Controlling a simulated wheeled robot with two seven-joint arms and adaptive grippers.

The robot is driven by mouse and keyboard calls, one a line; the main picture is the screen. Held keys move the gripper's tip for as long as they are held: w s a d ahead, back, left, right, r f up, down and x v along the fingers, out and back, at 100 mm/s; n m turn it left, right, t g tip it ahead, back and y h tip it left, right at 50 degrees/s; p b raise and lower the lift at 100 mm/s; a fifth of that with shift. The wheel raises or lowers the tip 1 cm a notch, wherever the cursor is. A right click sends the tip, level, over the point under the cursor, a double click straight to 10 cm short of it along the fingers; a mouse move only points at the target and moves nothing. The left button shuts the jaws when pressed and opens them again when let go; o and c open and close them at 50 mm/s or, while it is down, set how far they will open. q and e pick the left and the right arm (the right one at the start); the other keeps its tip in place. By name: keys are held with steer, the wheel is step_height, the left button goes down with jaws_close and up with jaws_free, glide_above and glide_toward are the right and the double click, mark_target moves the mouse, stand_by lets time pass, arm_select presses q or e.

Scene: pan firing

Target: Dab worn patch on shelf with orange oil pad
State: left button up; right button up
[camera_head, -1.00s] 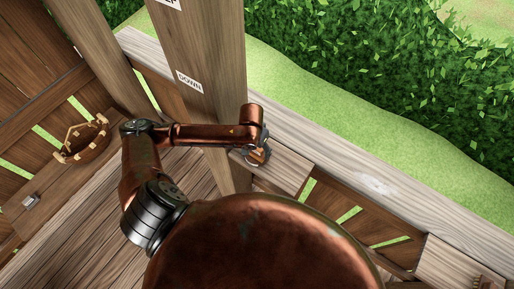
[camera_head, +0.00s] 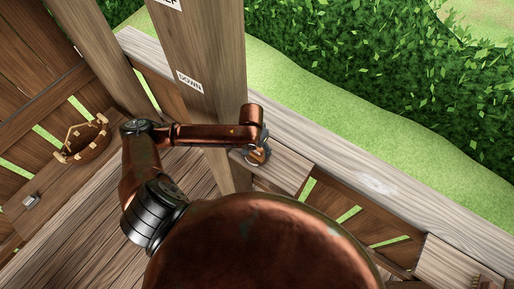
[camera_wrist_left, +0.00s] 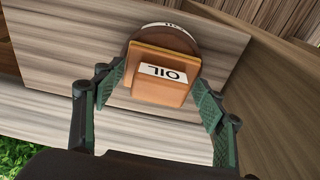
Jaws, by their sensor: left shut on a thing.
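The orange-brown oil pad (camera_wrist_left: 160,75) is a block with a white "OIL" label, in the middle of the left wrist view. A round brown dish (camera_wrist_left: 178,33) with a pale rim shows right behind it; I cannot tell whether they touch. My left gripper (camera_wrist_left: 160,82) is shut on the pad, one green-padded finger on each side. In the head view my left gripper (camera_head: 257,153) is over a small wooden shelf (camera_head: 287,172) beside the post, and a bit of orange shows in it. A pale worn patch (camera_head: 376,184) lies on the long plank to the right. My right gripper is not in view.
A thick wooden post (camera_head: 205,60) with a "DOWN" label stands just left of the gripper. Another wooden ledge (camera_head: 450,262) is at lower right. The long plank (camera_head: 330,150) looks clear.

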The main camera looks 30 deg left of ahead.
arm_select(q)
steer(key=shift+s+f, duration=0.1)
steer(key=shift+s, duration=0.05)
step_height(320, 180, up, 3)
steer(key=p, duration=0.3)
steer(key=shift+f, duration=0.15)
steer(key=shift+r+p, duration=0.55)
steer(key=shift+r, duration=1.65)
